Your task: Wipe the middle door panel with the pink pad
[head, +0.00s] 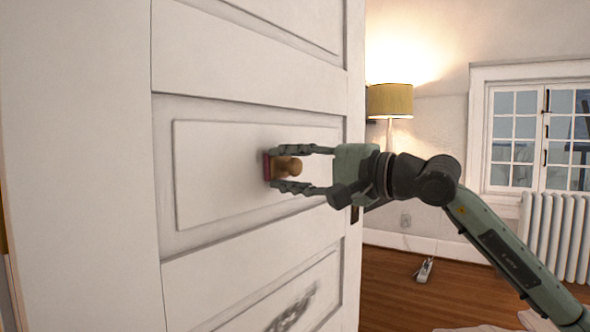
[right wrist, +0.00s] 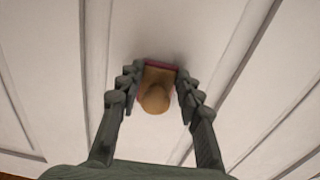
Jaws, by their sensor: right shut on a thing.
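The white door fills the left of the head view, and its middle panel (head: 220,172) is a raised rectangle. My right gripper (head: 281,170) is in front of the right part of this panel. It is shut on the pink pad (head: 267,167), which has a tan wooden knob. The pad's pink face is turned to the panel and appears to be against it. In the right wrist view the pink edge of the pad (right wrist: 160,65) shows beyond the knob, between the two fingers (right wrist: 155,88). My left gripper is not in view.
A dark smudge (head: 292,308) marks the lower door panel. A lamp (head: 390,100) stands behind the door's right edge. A window (head: 540,135) and a white radiator (head: 557,235) are at the far right. Wood floor (head: 385,280) lies open beyond the door.

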